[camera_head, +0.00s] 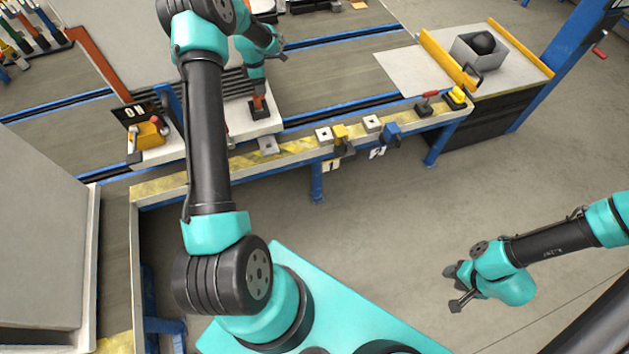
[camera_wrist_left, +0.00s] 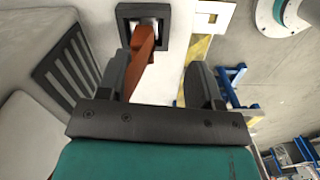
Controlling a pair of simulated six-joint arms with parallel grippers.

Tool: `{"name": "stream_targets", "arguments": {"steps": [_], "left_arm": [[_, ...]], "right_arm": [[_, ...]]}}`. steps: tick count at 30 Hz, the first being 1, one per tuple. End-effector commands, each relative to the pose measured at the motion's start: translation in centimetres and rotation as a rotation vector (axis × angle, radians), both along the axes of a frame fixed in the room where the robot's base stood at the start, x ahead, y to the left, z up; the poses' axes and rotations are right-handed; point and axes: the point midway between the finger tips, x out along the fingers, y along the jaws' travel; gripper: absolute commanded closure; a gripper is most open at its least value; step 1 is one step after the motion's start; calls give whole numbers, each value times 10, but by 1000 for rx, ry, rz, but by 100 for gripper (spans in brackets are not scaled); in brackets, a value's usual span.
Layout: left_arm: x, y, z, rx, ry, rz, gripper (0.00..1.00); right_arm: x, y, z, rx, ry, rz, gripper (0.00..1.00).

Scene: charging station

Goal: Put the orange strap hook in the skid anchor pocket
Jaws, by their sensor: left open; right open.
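The orange strap hook (camera_head: 258,103) stands at the dark square-framed skid anchor pocket (camera_head: 262,118) on the pale skid. In the left wrist view the orange hook (camera_wrist_left: 146,50) runs from between my fingers to inside the outline of the black pocket frame (camera_wrist_left: 164,38); how deep its end sits is hidden. My left gripper (camera_head: 257,88) is above the hook. In the left wrist view its fingers (camera_wrist_left: 168,82) are open, with the hook close to the left finger; I cannot tell whether they touch. My right gripper (camera_head: 457,287) is open and empty over the floor at the right.
A yellow-striped rail (camera_head: 290,152) runs in front of the skid, carrying a yellow clamp (camera_head: 342,134) and a blue clamp (camera_head: 390,132). A control box with a yellow part (camera_head: 150,132) stands left of the pocket. A grey bin (camera_head: 462,52) stands on the right bench.

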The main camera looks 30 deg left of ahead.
Motion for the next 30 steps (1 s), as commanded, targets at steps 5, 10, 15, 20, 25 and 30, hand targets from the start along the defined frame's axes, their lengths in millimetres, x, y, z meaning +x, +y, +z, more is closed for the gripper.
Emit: {"name": "stream_targets", "arguments": {"steps": [5, 10, 15, 20, 25, 30], "left_arm": [[-2, -81, -41, -69, -52, -332, 41], [-19, -166, -76, -122, -133, -691, 41], [-53, -244, -100, -153, -215, -1032, 41], [-96, -307, -112, -157, -293, -1341, 41], [-151, -361, -116, -140, -363, -1663, 41], [-205, -395, -111, -104, -413, -1951, 41]], "right_arm": [[0, 0, 0, 0, 0, 0, 57], [0, 0, 0, 0, 0, 0, 57], [0, 0, 0, 0, 0, 0, 57], [0, 0, 0, 0, 0, 0, 57], [0, 0, 0, 0, 0, 0, 57], [0, 0, 0, 0, 0, 0, 57]]}}
